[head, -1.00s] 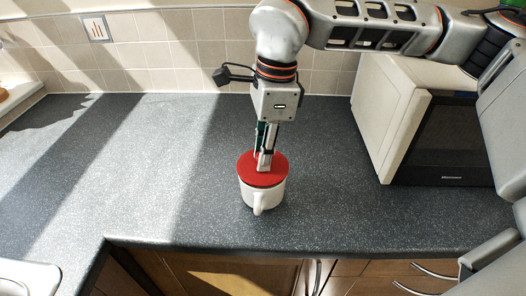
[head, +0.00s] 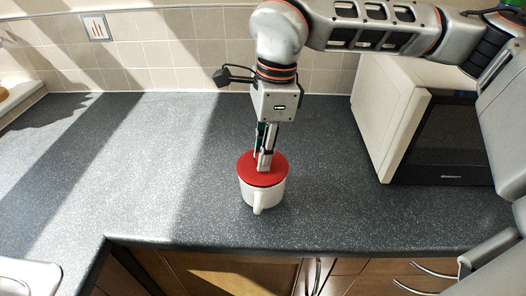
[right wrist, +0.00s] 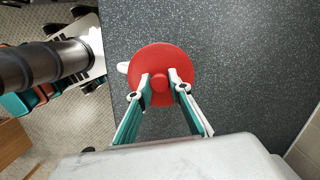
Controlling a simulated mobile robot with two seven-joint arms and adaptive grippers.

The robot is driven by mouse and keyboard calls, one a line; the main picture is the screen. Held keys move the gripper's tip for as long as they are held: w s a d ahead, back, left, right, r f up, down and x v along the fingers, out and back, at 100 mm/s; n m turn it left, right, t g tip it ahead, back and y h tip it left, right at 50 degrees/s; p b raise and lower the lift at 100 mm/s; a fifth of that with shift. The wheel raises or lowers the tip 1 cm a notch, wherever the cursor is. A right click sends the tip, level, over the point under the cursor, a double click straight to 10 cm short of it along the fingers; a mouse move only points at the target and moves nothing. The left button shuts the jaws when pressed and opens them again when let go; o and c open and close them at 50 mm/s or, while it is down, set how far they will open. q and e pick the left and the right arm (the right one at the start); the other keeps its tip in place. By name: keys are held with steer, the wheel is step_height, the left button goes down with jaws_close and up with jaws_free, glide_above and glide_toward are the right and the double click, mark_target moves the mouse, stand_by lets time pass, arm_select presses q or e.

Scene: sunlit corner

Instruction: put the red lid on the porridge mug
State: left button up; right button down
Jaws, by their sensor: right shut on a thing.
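The red lid (head: 262,164) is a flat round disc lying level across the top of the white porridge mug (head: 265,197). The mug stands upright on the counter with its handle facing the front edge. My right gripper (head: 264,163) comes straight down from above and is shut on the lid's knob. In the right wrist view the red lid (right wrist: 161,62) covers the mug's opening, and the right gripper's fingertips (right wrist: 161,84) are on either side of the knob. Only the white handle of the mug (right wrist: 123,68) shows there. My left gripper is not in view.
The grey speckled counter (head: 150,170) is clear around the mug. A microwave (head: 435,140) stands at the right, and a sink (head: 25,278) is at the lower left. The counter's front edge is close in front of the mug.

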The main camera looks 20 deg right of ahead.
steer(key=c, duration=1.3)
jaws_free()
steer(key=shift+r, duration=0.15)
steer(key=shift+r+p, duration=1.2)
steer(key=shift+r, duration=0.4)
steer(key=shift+r+p, duration=1.25)
steer(key=shift+r, duration=0.55)
jaws_close()
